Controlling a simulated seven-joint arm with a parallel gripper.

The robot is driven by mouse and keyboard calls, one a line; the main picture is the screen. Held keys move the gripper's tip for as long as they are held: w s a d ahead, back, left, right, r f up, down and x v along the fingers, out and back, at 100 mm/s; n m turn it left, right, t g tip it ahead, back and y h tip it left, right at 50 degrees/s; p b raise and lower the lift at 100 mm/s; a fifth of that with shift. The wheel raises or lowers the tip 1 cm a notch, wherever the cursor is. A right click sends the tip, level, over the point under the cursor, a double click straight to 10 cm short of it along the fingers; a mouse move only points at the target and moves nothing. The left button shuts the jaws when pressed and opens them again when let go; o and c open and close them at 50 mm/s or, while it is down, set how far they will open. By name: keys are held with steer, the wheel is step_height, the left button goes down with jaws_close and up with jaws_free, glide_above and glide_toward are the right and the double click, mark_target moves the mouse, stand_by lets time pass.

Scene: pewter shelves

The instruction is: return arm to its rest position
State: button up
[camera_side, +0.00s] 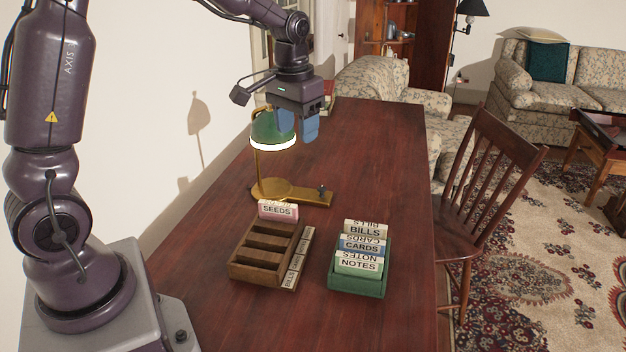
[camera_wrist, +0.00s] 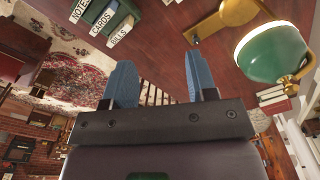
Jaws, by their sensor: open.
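The box's packets also show at the top of the wrist view.
The dark red table (camera_side: 385,150) is clear around the box and on the right. A wooden chair (camera_side: 490,165) stands at the right edge, and a white wall (camera_side: 170,60) runs along the left.

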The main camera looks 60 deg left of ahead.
steer(key=s+d+r+m+t, duration=0.1)
steer(key=s+d+r, duration=0.3)
steer(key=s, duration=0.5)
steer(key=s+d+r+m+t, duration=0.2)
steer(key=s+d+r+t, duration=0.2)
steer(key=s, duration=0.6)
steer(key=shift+d, duration=1.15)
